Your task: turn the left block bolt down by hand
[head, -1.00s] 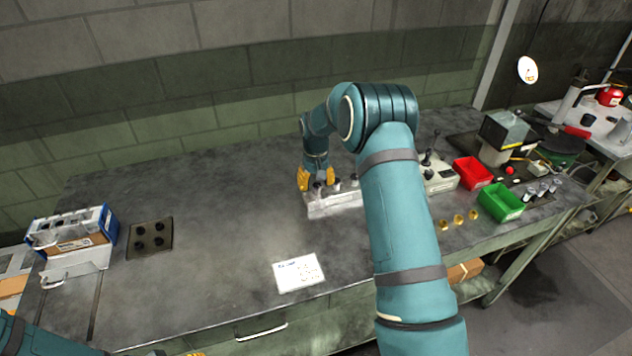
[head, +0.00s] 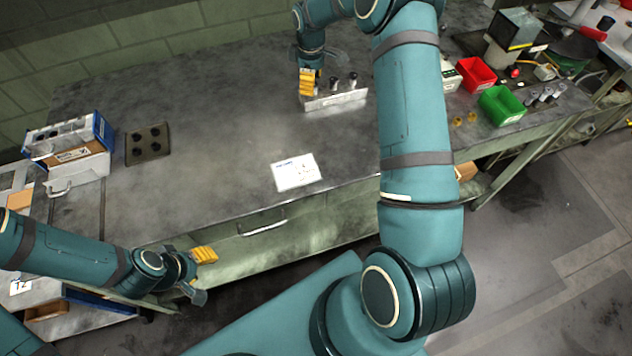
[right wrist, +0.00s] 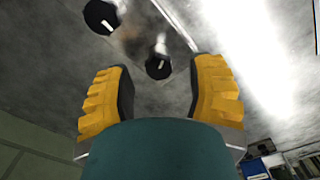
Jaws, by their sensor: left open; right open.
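The pale metal block (head: 335,99) stands on the workbench at its back middle. Two dark-topped bolts, a middle one (head: 333,82) and a right one (head: 352,80), stand up from it. The left bolt is hidden behind my right gripper (head: 310,84), which is at the block's left end. In the right wrist view a black bolt head with a white mark (right wrist: 158,67) lies between the open yellow fingers, and I see no contact. Another marked black head (right wrist: 101,16) is above left. My left gripper (head: 204,255) is open and empty by the bench's front edge.
A white paper sheet (head: 296,172) and a dark plate with holes (head: 148,145) lie on the bench. A blue-and-white box (head: 70,140) stands at left. Red (head: 476,74) and green (head: 502,105) bins stand at right. The bench middle is clear.

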